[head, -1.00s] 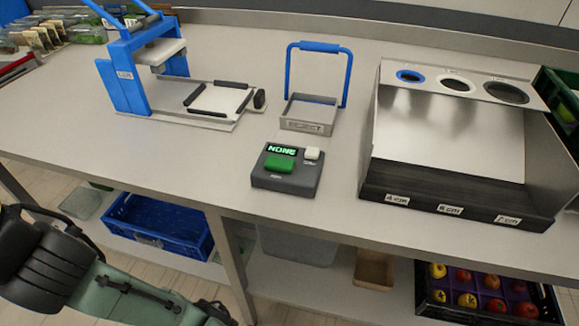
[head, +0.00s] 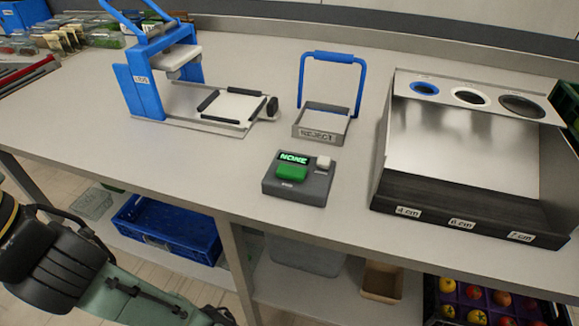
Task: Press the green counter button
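The counter (head: 298,190) is a dark grey box on the grey worktop, near its front edge in the middle of the head view. Its large green button (head: 292,173) sits on the sloped top, below a small display (head: 294,158) reading "NONE" in green. A smaller white button (head: 324,162) is to the right of the display. Nothing touches the counter. Part of my arm shows at the lower left, below the worktop edge. My gripper is outside the view.
A reject tray (head: 323,135) with a blue handle stands behind the counter. A blue-framed press (head: 143,90) is at the left, and a metal sizing chute (head: 470,212) at the right. The worktop (head: 190,165) left of the counter is clear. A blue crate (head: 165,252) sits on the shelf below.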

